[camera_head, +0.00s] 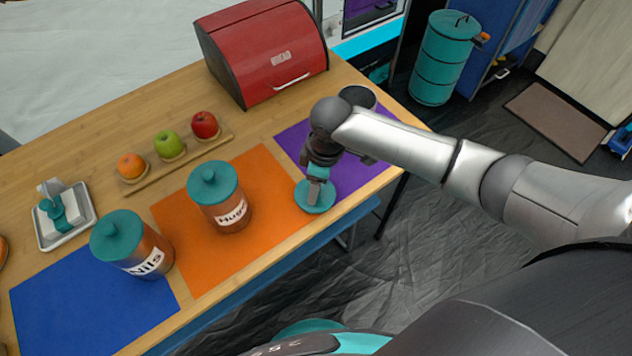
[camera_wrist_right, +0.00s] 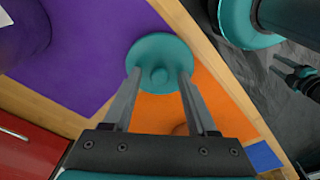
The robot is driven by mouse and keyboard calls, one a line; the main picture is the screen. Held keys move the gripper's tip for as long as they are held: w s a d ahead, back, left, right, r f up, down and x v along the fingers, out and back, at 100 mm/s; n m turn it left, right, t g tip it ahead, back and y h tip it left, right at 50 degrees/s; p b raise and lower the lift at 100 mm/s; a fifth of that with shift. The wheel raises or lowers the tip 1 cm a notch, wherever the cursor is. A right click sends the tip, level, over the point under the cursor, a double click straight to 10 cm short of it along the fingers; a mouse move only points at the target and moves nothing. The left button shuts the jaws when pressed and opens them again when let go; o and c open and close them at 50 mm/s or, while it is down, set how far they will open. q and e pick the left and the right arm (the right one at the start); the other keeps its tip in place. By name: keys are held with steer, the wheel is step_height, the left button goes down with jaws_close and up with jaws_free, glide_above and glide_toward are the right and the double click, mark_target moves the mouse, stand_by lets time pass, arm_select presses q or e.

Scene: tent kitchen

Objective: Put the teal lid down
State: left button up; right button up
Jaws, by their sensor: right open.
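The teal lid (camera_head: 314,198), a round disc with a small knob, lies at the front edge of the purple mat (camera_head: 362,172), beside the orange mat. My right gripper (camera_head: 318,190) is right above it, pointing down. In the right wrist view the lid (camera_wrist_right: 160,52) lies beyond my open fingers (camera_wrist_right: 160,78), with its knob between the fingertips. An open dark jar (camera_head: 357,97) stands at the back of the purple mat, partly hidden by my right arm.
Two teal-lidded canisters stand on the orange mat (camera_head: 270,180) and blue mat (camera_head: 75,310). The table's front edge is close to the lid.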

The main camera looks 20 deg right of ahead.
mark_target(322, 194)
step_height(322, 194, up, 12)
steer(key=d+p, duration=0.1)
steer(key=p, duration=0.2)
steer(key=shift+s+r+p, duration=0.15)
steer(key=shift+s+p, duration=0.2)
steer(key=shift+p, duration=0.05)
steer(key=shift+d, duration=0.1)
